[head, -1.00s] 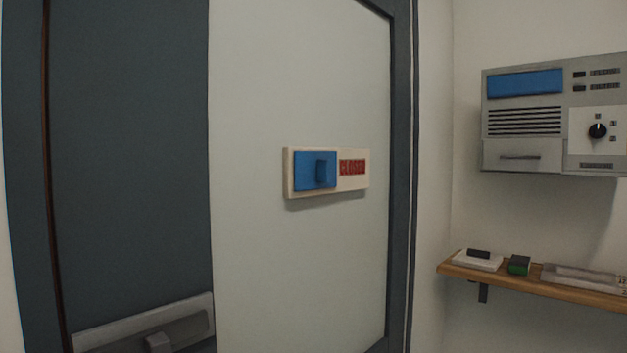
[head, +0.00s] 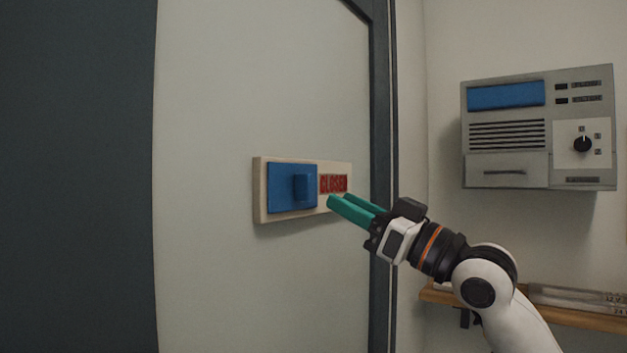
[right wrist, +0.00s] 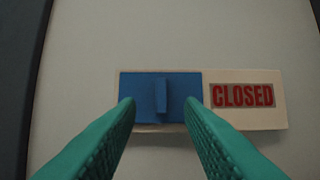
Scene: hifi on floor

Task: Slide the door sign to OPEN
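The door sign (head: 258,190) is a cream board on the pale door, with a blue slider (head: 285,188) at its left end. A small upright blue knob (head: 301,187) stands out from the slider. Red CLOSED lettering (head: 334,184) shows to the right of the slider. My right gripper (head: 344,203) has green fingers and is in front of the sign's right part in the head view. In the right wrist view its fingers (right wrist: 160,104) are apart, with the blue knob (right wrist: 161,95) between them farther off; nothing is gripped. My left gripper is not in view.
A grey wall panel (head: 540,130) with a dial hangs to the right. A wooden shelf (head: 575,314) is below it, partly hidden by my right arm. A dark door frame (head: 381,120) stands right of the sign. The door face around the sign is bare.

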